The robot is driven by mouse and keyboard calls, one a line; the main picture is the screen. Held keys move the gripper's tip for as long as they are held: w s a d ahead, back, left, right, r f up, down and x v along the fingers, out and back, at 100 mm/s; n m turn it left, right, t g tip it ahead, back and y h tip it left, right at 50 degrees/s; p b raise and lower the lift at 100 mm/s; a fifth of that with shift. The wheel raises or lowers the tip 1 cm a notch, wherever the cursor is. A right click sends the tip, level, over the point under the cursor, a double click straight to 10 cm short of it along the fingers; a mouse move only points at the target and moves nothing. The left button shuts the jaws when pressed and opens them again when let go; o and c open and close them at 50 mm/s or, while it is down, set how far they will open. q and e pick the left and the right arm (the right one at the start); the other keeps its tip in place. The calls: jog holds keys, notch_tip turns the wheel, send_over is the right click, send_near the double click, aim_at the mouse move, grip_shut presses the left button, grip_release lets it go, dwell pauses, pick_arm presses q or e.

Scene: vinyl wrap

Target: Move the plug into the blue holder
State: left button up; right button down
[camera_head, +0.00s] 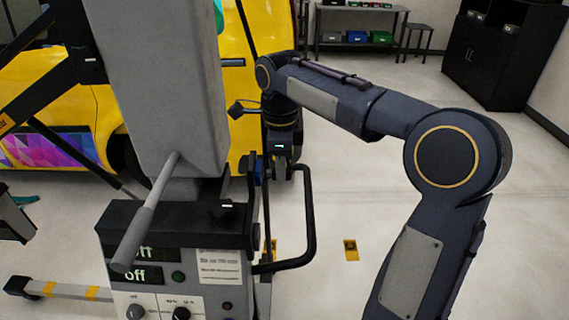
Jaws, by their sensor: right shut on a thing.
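My right gripper (281,172) points down beside the handle side of the grey machine, at the end of my right arm coming in from the right. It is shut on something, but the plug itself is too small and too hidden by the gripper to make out. A small blue part, seemingly the blue holder (258,168), shows just left of the gripper on the machine's side. From this view I cannot tell whether the gripper or plug touches it. My left gripper is not clearly seen.
The grey machine has a control panel (180,292) and a black loop handle (310,220) right under my right gripper. A yellow car (60,95) stands behind. A shelf with bins (355,37) and a black cabinet (500,50) stand far back. The floor right of the handle is open.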

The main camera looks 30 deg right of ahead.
jog(key=shift+w+a+p, duration=0.35)
jog(key=shift+a+p, duration=0.2)
jog(key=shift+p, duration=0.15)
jog(key=shift+w+a+p, duration=0.35)
jog(key=shift+a+p, duration=0.2)
jog(key=shift+p, duration=0.15)
dwell(3.3)
jog(key=c, duration=1.1)
grip_release()
jog(key=shift+c, duration=0.2)
jog(key=shift+r, duration=0.1)
notch_tip(320, 180, up, 8)
jog(key=shift+f, duration=0.2)
jog(key=shift+s+n, duration=0.35)
jog(key=shift+n, duration=0.05)
jog(key=s+a+f+n+t+y, duration=0.2)
jog(key=s+f+n, duration=0.4)
jog(key=s+n, duration=0.5)
jog(key=s+a+f+n+t+y, duration=0.1)
jog(key=s+a+f+n+t, duration=0.2)
jog(key=s+f+n, duration=0.4)
jog(key=s+n, duration=0.4)
jog(key=shift+s+t+y, duration=0.3)
jog(key=shift+s+y, duration=0.1)
